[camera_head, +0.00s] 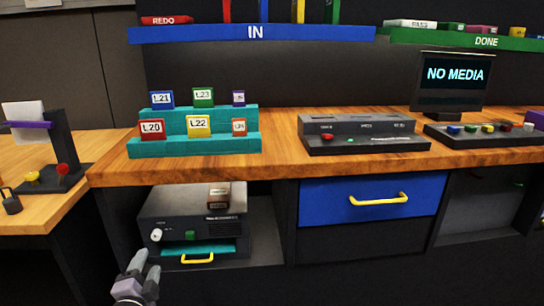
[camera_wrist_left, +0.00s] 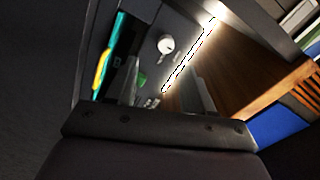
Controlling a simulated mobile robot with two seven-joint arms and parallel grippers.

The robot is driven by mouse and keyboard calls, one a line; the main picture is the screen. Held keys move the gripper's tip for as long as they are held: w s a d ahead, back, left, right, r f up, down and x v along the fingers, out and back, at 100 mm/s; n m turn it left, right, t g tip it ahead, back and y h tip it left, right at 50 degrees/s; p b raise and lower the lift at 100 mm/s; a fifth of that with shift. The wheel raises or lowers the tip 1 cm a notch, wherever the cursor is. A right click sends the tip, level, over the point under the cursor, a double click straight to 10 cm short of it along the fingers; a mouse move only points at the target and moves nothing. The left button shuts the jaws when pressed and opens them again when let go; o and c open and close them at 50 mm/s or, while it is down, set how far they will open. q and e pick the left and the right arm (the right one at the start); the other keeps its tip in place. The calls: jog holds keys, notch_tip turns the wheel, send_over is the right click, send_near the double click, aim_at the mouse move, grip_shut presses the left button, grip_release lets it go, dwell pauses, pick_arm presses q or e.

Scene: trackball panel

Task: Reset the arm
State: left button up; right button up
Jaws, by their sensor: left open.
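My left gripper (camera_head: 143,264) shows at the bottom left of the head view, low in front of the dark machine (camera_head: 160,215) under the counter. It is open, with nothing seen between its fingers, and appears apart from the machine. The machine has a white knob (camera_head: 156,235), a green button (camera_head: 190,236) and a teal tray with a yellow handle (camera_head: 198,259). In the left wrist view my gripper's fingers (camera_wrist_left: 163,92) point toward the machine front, with the white knob (camera_wrist_left: 166,44) ahead. My right gripper is out of view.
The wooden counter (camera_head: 280,160) overhangs the machine. On it stand a teal stepped rack (camera_head: 187,146) with labelled blocks, a dark deck (camera_head: 365,142) and a "NO MEDIA" screen (camera_head: 455,75). A blue drawer (camera_head: 330,203) is to the right. A side table (camera_head: 40,215) is left.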

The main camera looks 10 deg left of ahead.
pick_arm(q)
jog(key=s+d+f+n+g+h, duration=0.2)
jog(key=s+d+f+n, duration=0.15)
jog(key=s+d, duration=0.35)
jog(key=s+d+f+n+g+h, duration=0.25)
jog(key=s+d+f, duration=0.2)
jog(key=s, duration=0.45)
jog(key=s+d+f+n+g+h, duration=0.2)
jog(key=s+d+f+n+g, duration=0.15)
jog(key=s+d, duration=0.4)
jog(key=s+a+r+p, duration=0.1)
jog(key=r+p, duration=0.6)
jog(key=p, duration=0.2)
jog(key=a+r+t+p, duration=0.1)
jog(key=a+r+p, duration=0.1)
jog(key=r+p, duration=0.6)
jog(key=shift+s+a+r+p, duration=0.3)
jog(key=shift+s+p, duration=0.1)
jog(key=shift+p, duration=0.55)
jog(key=shift+y, duration=0.25)
